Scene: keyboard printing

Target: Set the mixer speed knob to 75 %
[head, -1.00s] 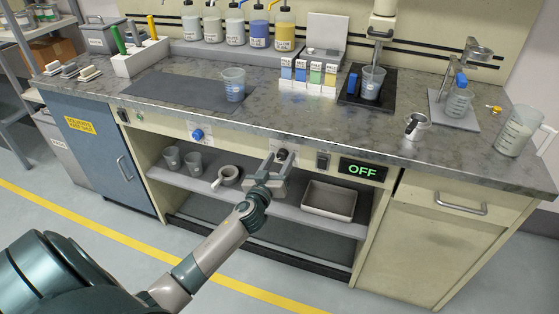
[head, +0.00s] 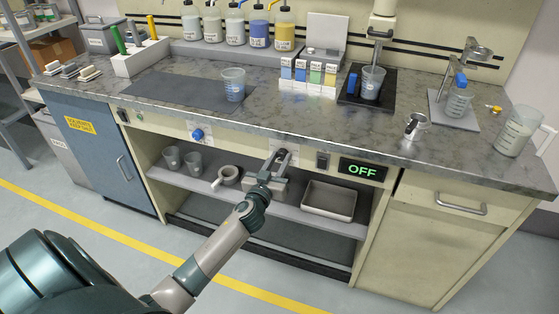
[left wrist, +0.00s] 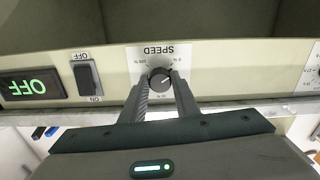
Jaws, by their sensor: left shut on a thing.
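The black speed knob (left wrist: 160,79) sits on a white dial plate marked SPEED (left wrist: 160,56) on the bench's front panel. The plate appears upside down in the left wrist view. My left gripper (left wrist: 161,88) is shut on the knob, with a finger on each side of it. In the head view my left gripper (head: 279,157) reaches up to the panel and mostly hides the knob. The display (head: 362,169) reads OFF, and the black rocker switch (head: 323,160) is between it and the knob. My right gripper is out of view.
A blue knob (head: 197,135) is further left on the same panel. Below are a shelf with cups, a mortar (head: 229,174) and a metal tray (head: 328,200). A beaker (head: 371,82) stands under the mixer on the countertop above. The floor in front is clear.

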